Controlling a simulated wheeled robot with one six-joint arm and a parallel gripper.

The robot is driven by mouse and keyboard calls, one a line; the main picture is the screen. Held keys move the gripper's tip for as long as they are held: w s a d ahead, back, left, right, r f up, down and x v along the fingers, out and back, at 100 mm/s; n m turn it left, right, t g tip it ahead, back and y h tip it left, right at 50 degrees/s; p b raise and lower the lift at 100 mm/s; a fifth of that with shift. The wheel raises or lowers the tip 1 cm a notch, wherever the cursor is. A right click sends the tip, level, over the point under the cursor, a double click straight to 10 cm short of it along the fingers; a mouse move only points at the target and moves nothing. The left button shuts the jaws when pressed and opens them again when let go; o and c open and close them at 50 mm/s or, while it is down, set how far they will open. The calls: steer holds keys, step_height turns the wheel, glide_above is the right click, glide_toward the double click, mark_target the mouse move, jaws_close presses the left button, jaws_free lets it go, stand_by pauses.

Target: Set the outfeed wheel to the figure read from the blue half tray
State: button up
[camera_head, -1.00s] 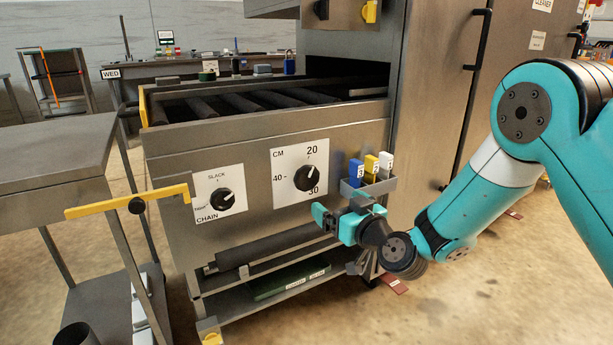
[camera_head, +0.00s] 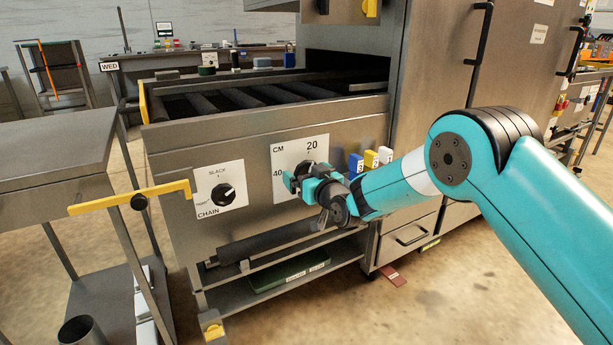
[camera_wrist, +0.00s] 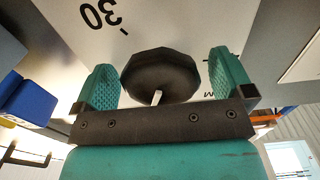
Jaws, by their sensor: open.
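The outfeed wheel is seemingly the black CM knob on a white dial plate (camera_head: 284,150) on the machine front, with figures 20 and 40 showing. In the wrist view the knob (camera_wrist: 160,75) sits between the two teal fingers of my gripper (camera_wrist: 165,88), with gaps at the sides. Its white pointer is towards the bottom of that picture; an upside-down 30 is at upper left. My gripper (camera_head: 302,180) is open around the knob and hides part of it in the head view. I cannot make out a blue half tray.
A CHAIN knob (camera_head: 223,194) is left of the dial. Blue, yellow and white numbered tags (camera_head: 371,159) stand in a holder close right of my gripper. A yellow lever (camera_head: 130,199) sticks out at left. A green flat item (camera_head: 290,275) lies on the lower shelf.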

steer(key=c, duration=0.9)
